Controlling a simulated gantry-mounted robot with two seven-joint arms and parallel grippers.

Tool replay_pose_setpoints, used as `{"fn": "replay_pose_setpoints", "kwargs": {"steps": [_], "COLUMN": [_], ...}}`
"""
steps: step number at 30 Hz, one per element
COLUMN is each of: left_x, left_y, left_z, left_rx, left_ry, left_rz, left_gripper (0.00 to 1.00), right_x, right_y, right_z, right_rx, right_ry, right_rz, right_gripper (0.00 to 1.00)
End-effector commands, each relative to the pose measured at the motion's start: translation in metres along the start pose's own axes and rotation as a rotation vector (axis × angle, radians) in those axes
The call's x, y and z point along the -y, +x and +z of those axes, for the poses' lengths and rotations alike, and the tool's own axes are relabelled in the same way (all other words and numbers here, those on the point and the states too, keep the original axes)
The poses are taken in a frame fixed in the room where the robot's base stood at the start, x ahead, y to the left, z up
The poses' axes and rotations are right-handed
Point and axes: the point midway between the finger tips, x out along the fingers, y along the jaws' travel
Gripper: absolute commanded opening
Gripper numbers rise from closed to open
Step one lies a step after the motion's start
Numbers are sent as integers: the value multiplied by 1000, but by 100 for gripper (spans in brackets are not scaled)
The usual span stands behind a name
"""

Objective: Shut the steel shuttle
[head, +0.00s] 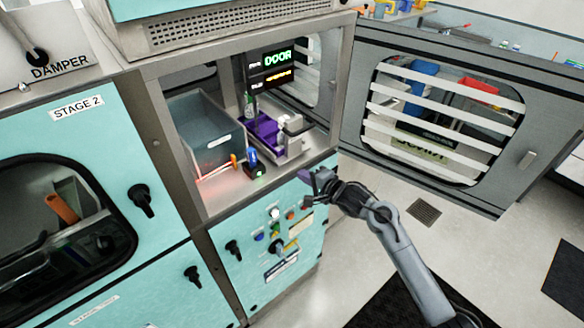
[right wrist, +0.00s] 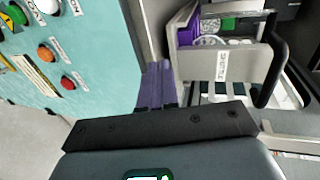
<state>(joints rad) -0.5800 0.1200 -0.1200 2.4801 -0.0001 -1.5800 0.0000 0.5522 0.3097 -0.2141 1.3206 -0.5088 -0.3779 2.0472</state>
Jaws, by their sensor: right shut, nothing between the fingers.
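The steel shuttle (head: 291,138) appears to be the pale metal piece at the right of the open chamber, beside a purple strip. In the right wrist view a grey metal box (right wrist: 190,64) with a label, a dark bar handle and green and purple contents stands ahead, right of the fingers; it looks like the same piece. How far it is out I cannot tell. My right gripper (head: 312,188), with purple fingers, is in front of the chamber, below and right of its sill. It is shut and empty (right wrist: 155,85), apart from the box. My left gripper is not in view.
The chamber's grey door (head: 345,130) with a slatted window stands wide open to the right. A grey bin (head: 205,135) is inside the chamber at left, with a small blue-topped item (head: 252,158) near the sill. Knobs and buttons (head: 275,213) cover the teal panel below.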

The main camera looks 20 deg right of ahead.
Motion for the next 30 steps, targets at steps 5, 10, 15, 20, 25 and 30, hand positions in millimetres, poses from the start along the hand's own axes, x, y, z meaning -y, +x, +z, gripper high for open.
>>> {"fn": "replay_pose_setpoints", "kwargs": {"steps": [5, 10, 15, 20, 25, 30], "left_x": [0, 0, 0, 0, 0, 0], "left_y": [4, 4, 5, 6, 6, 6], "left_z": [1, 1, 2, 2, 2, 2], "left_rx": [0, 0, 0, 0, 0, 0], "left_ry": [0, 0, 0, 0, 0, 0], "left_rz": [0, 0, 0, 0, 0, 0], "left_gripper": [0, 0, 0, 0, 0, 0], "right_x": [1, 8, 10, 12, 12, 12], "right_y": [30, 49, 59, 63, 64, 64], "right_z": [0, 0, 1, 0, 0, 0], "right_rx": [1, 1, 1, 0, 0, 0], "right_ry": [-2, -1, -1, -1, -1, -1], "right_rz": [0, -1, -1, -1, 0, 0], "right_gripper": [0, 0, 0, 0, 0, 0]}}
